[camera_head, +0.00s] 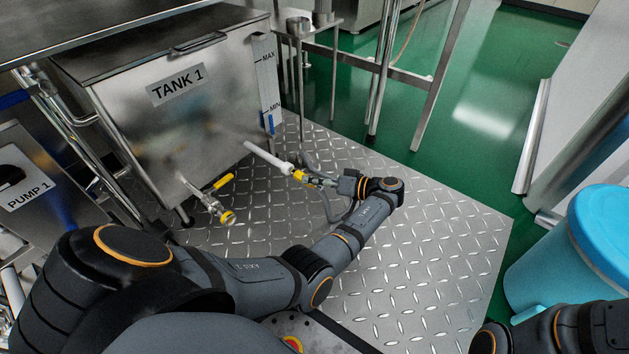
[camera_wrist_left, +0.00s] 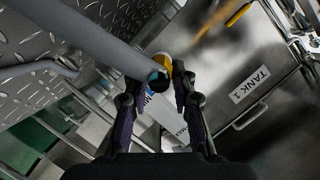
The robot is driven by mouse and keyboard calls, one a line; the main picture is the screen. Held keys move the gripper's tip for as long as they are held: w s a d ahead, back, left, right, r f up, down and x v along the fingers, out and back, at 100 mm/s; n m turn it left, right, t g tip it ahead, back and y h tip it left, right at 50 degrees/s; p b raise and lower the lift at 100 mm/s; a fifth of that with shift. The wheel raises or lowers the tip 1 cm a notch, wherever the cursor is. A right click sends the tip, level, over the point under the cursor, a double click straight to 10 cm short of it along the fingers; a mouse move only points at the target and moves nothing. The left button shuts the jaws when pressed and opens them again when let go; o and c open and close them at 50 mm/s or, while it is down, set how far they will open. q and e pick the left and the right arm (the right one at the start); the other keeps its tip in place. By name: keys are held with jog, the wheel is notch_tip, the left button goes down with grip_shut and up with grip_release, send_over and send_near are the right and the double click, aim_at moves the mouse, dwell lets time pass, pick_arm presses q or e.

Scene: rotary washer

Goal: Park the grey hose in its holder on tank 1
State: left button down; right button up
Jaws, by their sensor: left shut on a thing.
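My left gripper (camera_head: 318,181) is shut on the grey hose near its yellow-banded end. A white nozzle (camera_head: 266,157) points from it up and left toward tank 1 (camera_head: 190,110). The grey hose (camera_head: 326,207) loops down beside the gripper over the plate floor. In the left wrist view the grey hose (camera_wrist_left: 85,35) runs between the camera and the tank, and the fingers (camera_wrist_left: 160,80) close around its end, partly hidden. My right gripper is out of view.
A yellow-handled valve (camera_head: 222,182) juts from the tank's front, left of the nozzle. A level gauge (camera_head: 266,80) is on the tank's right edge. A blue bin (camera_head: 570,260) stands at right. The diamond-plate floor (camera_head: 420,240) is clear ahead of the arm.

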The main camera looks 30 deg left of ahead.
pick_arm(q)
jog(key=shift+a, duration=0.45)
jog(key=c, duration=1)
grip_release()
jog(key=shift+d, duration=0.1)
jog(key=v, duration=0.7)
jog(key=shift+d+r, duration=0.1)
